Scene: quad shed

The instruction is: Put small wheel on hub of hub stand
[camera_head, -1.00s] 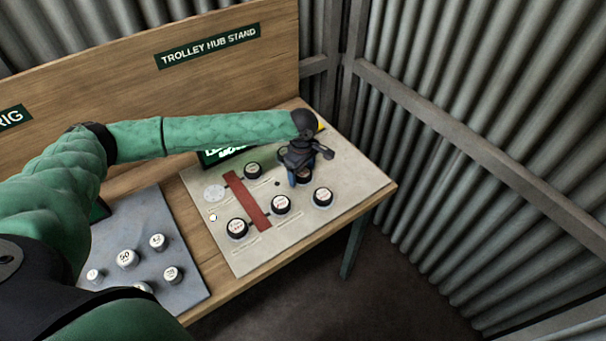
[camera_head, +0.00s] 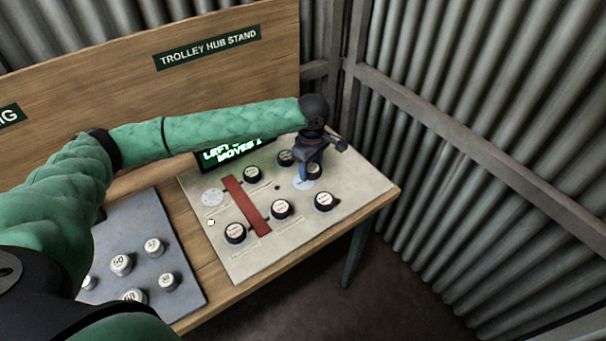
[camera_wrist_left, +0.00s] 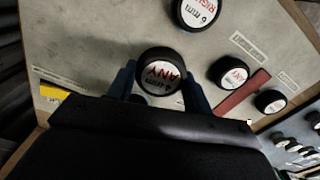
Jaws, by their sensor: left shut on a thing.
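My left gripper (camera_head: 308,177) is over the right part of the pale board (camera_head: 345,178) under the "TROLLEY HUB STAND" sign (camera_head: 207,47). Its blue fingers are shut on a small black wheel (camera_head: 315,171) with a white face. In the left wrist view this wheel (camera_wrist_left: 160,73) reads "ANY" and sits between the fingers. A pale disc (camera_head: 302,185) shows on the board just below the held wheel, which looks slightly raised. Other similar black wheels (camera_head: 324,201) stand on the board, one marked "RIGHT" in the wrist view (camera_wrist_left: 199,11). My right gripper is not in view.
A lit green display (camera_head: 230,150) stands behind. A grey board (camera_head: 185,270) with several white-topped weights is at left. Corrugated walls close the right side.

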